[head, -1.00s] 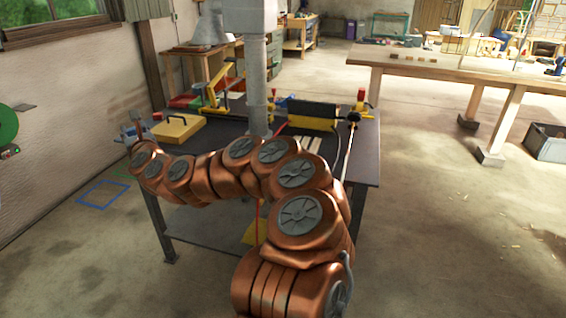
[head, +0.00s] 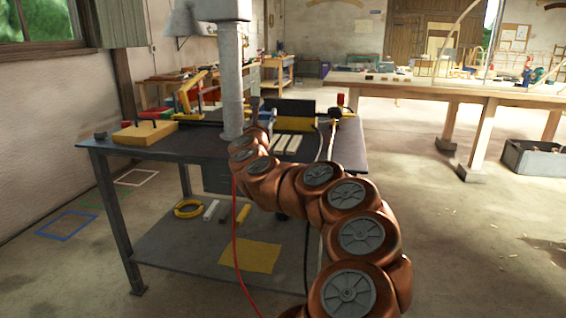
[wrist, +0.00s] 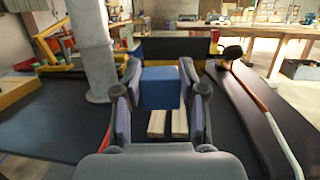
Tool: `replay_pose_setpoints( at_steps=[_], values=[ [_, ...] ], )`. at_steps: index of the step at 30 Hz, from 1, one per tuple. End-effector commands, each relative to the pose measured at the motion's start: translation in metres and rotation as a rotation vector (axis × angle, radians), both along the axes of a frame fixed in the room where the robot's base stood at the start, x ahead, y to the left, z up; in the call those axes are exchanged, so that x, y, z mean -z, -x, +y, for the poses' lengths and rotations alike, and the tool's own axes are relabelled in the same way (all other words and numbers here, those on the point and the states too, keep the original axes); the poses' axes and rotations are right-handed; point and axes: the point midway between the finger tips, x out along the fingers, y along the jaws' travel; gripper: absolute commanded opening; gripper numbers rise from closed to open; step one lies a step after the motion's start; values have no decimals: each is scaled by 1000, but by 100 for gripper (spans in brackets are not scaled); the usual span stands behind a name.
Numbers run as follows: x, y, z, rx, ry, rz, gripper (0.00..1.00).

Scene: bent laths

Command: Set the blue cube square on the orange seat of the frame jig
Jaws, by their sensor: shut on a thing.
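In the wrist view, the blue cube (wrist: 160,88) sits between the fingers of my gripper (wrist: 160,80), which is shut on it. The cube looks level and is held over the dark bench top; its underside and any gap below it are hidden. In the head view, my copper arm reaches over the bench, and the gripper is mostly hidden behind it and the grey column.
Pale wooden strips (head: 287,144) lie on the bench (head: 330,158), with a black and yellow device (head: 295,124) behind them. A grey column (head: 230,80) rises left of the gripper. A yellow block (head: 145,134) lies at the left.

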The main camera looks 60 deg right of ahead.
Motion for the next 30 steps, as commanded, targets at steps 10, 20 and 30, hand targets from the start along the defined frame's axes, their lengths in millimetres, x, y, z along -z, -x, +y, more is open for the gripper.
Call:
replay_pose_setpoints(
  at_steps=[10,20,30],
  values=[
    [13,48,-26,95,16,-8,1],
    [39,66,19,98,0,-13,1],
    [57,89,86,96,6,-14,1]
  ],
)
